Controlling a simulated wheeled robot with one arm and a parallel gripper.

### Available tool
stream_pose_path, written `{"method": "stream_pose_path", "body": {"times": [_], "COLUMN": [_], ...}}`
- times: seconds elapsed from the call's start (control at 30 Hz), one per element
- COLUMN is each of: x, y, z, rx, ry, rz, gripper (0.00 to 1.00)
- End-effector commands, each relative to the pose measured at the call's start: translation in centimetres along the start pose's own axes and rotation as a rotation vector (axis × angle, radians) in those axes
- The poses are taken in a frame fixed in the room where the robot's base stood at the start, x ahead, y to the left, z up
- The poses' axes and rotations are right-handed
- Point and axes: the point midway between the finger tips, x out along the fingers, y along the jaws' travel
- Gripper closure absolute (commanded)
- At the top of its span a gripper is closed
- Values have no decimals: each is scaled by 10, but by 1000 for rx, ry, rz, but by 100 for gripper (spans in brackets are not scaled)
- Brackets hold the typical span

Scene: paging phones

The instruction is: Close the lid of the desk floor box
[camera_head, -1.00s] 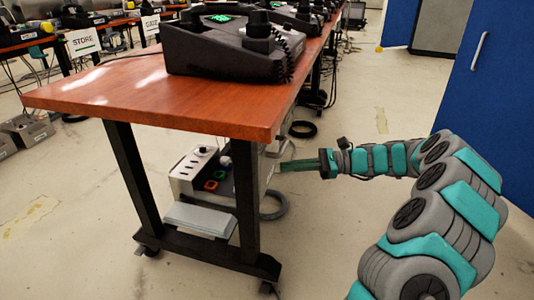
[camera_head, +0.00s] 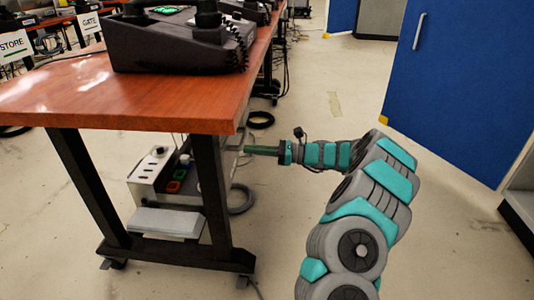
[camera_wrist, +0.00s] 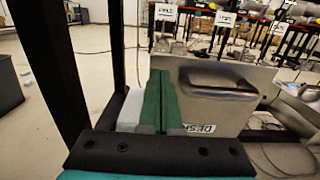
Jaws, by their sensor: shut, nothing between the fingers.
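The desk floor box (camera_head: 146,178) is a pale box on the floor under the orange table, with red and green buttons on its dark inside. Its lid appears to be the grey metal panel (camera_head: 234,158) standing up on the right side, partly hidden by the table leg. In the wrist view the panel (camera_wrist: 235,95) shows a handle slot and a partly covered label. My gripper (camera_head: 250,150) reaches in from the right, its green fingers together and empty. In the wrist view the fingers (camera_wrist: 161,85) overlap the panel's left part; I cannot tell whether they touch it.
A blue door (camera_head: 450,90) is at the right. The floor between is mostly clear.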

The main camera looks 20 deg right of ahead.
Motion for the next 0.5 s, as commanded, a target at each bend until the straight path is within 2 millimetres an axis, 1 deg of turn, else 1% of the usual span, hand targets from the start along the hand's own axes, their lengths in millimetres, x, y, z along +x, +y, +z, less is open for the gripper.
{"method": "stream_pose_path", "body": {"times": [0.03,0.2,0.33,0.5], "x": [11,38,52,59], "y": [1,1,1,0], "z": [-2,-1,-1,0], "rx": [-1,-1,0,0], "ry": [1,1,0,1], "rz": [3,3,3,0], "gripper": [100,100,100,100]}}
